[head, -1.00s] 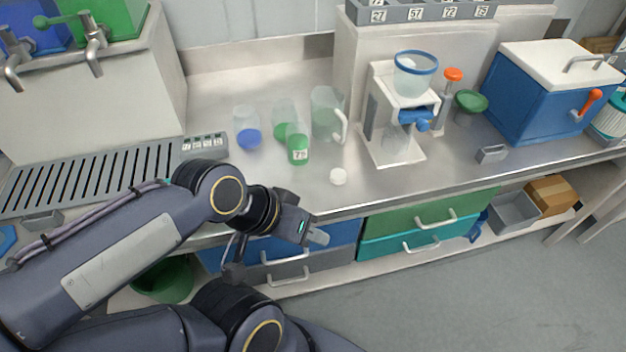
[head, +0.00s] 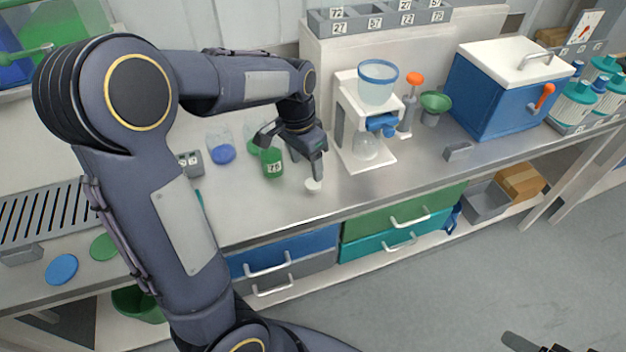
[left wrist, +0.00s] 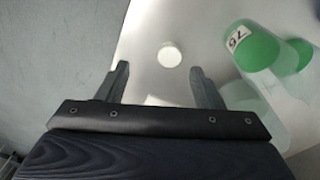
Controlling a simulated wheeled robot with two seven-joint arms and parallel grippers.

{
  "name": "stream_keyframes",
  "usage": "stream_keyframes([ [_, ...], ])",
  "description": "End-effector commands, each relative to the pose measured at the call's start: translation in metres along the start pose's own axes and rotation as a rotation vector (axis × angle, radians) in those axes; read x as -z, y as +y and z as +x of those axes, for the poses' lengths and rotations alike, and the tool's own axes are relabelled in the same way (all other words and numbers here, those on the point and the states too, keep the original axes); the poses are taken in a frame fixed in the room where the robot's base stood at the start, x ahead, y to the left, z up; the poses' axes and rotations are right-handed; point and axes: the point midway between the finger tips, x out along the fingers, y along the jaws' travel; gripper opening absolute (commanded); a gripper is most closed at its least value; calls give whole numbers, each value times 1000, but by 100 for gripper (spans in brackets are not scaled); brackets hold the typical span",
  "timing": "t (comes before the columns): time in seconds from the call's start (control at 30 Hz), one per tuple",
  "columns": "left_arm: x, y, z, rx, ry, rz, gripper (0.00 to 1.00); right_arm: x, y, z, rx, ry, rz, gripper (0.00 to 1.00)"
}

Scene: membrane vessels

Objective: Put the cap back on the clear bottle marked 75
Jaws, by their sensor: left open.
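In the left wrist view the cap (left wrist: 171,55) lies just beyond and between the fingertips. My left gripper (head: 292,153) is open and empty above the bench, between bottle and cap, touching neither as far as I can tell. Dark tips at the bottom right may be my right gripper (head: 530,343).
A clear vessel with blue contents (head: 223,153) and another with green (head: 252,147) stand close by. A white dispenser stand (head: 345,125) is right of the gripper. A blue cooler (head: 500,90) stands farther right. The bench front is clear right of the cap.

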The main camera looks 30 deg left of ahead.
Motion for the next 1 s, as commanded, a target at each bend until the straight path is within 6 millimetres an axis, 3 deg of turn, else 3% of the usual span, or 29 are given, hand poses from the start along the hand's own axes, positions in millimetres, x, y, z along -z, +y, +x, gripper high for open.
stream_keyframes([
  [0.2,23,-16,14,61,-85,86,61,2,-2,-4,0,0,0,73],
  [0.57,24,-17,16,64,-89,90,61,2,-2,-4,0,0,0,73],
  [0.8,22,-17,39,62,-91,89,61,2,-2,-4,0,0,0,73],
  [1.0,22,-18,41,63,-88,89,61,2,-2,-4,0,0,0,73],
])
